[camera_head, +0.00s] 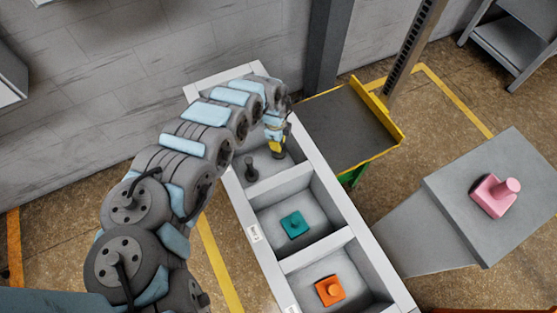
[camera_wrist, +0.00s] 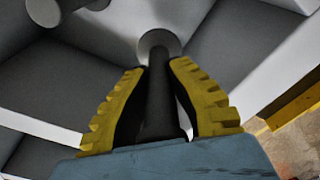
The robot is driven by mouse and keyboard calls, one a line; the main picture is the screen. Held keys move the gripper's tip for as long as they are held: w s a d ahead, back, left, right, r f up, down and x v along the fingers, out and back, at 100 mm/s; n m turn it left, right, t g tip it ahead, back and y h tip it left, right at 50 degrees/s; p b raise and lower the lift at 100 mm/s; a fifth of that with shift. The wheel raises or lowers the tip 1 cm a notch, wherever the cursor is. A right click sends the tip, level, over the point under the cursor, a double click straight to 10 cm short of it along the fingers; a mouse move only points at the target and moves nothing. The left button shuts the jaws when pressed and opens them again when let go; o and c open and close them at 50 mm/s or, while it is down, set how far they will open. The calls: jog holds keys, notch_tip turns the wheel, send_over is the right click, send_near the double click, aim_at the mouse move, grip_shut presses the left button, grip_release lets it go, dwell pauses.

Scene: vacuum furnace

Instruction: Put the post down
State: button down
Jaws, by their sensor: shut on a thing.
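My gripper (camera_head: 278,148) has its yellow fingers down inside the far compartment of the long white bin (camera_head: 318,160). In the wrist view the two ridged yellow fingers (camera_wrist: 157,75) are shut on a dark grey post (camera_wrist: 159,95). The post runs between them, with a round, wider grey end beyond the fingertips. Whether that end touches the compartment floor I cannot tell. In the head view the held post is mostly hidden by the fingers. Another dark post (camera_head: 250,169) stands in the same compartment, left of my gripper; a grey piece (camera_wrist: 45,10) shows at the wrist view's top left.
The middle compartment holds a teal block (camera_head: 294,225) and the near one an orange block (camera_head: 330,290). Dividers and rims surround each compartment. A yellow-edged dark tray (camera_head: 350,122) stands right of the bin. A pink piece (camera_head: 494,196) sits on a grey block (camera_head: 450,190).

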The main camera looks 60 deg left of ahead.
jog(key=shift+f+b, duration=1.05)
jog(key=shift+f, duration=3.45)
jog(key=shift+f, duration=0.2)
jog(key=c, duration=1.1)
grip_release()
jog(key=shift+c, duration=0.2)
jog(key=shift+r, duration=0.1)
jog(key=shift+a+r+p, duration=0.2)
jog(key=shift+r+p, duration=0.25)
jog(key=shift+r, duration=0.85)
jog(key=r, duration=0.2)
jog(key=r+p, duration=0.1)
jog(key=r, duration=0.1)
jog(key=shift+s, duration=0.25)
jog(key=shift+r+p, duration=0.45)
jog(key=shift+r, duration=2.35)
